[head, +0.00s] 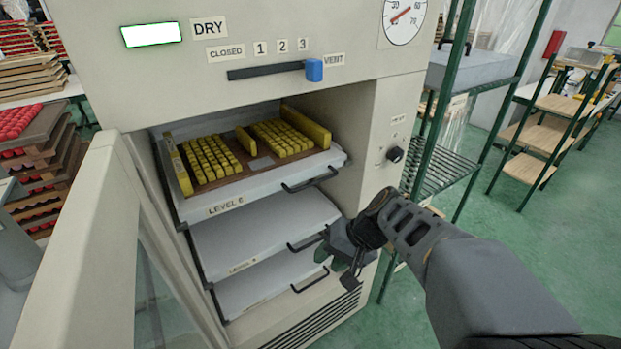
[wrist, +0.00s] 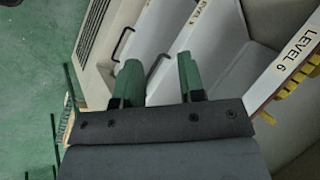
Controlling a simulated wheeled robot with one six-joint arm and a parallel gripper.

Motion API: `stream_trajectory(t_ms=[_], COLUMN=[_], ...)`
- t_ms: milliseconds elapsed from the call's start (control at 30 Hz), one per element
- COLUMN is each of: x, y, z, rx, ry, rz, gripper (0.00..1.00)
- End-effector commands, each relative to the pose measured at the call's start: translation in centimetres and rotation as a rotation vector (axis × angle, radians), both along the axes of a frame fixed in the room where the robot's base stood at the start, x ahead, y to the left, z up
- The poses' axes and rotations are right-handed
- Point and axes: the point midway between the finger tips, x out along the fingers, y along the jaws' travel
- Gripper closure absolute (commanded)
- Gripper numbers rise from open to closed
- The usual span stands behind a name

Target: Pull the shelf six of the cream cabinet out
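The cream cabinet (head: 105,85) stands open in the head view. Shelf six (head: 205,207), labelled LEVEL 6, is its top visible shelf and carries a brown board with rows of yellow blocks. Its dark handle (head: 310,181) is on the right part of the front edge. In the wrist view shelf six (wrist: 275,82) crosses the right side. My gripper (head: 338,258) is below and right of that handle, in front of the lower shelves. In the wrist view my gripper (wrist: 160,80) has its two green fingers apart with nothing between them.
Two white shelves sit below, the upper one (head: 265,232) with a handle close to my gripper. The open cabinet door (head: 95,215) stands at left. A green rack (head: 455,135) stands right of the cabinet. The green floor (head: 560,250) at right is clear.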

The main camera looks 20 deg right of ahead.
Motion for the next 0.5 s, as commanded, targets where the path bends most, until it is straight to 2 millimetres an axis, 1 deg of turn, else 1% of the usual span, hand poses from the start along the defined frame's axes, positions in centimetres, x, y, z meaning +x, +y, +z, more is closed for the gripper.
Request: stream_trajectory(t_ms=[33,100,167,200,333,400,500], x=[1.1,2.8,4.2,5.1,7.4,8.2,9.0], y=[-0.5,-1.2,-2.1,-2.9,-5.7,-7.2,-8.8], z=[0.8,1.9,2.9,3.5,5.3,6.1,6.8], rx=[0.097,0.231,0.335,0.396,0.548,0.602,0.654], ry=[-0.005,-0.039,-0.08,-0.111,-0.219,-0.271,-0.329], rz=[-0.057,-0.132,-0.197,-0.237,-0.356,-0.406,-0.458], gripper=[0.64,0.64,0.64,0.64,0.64,0.64,0.64])
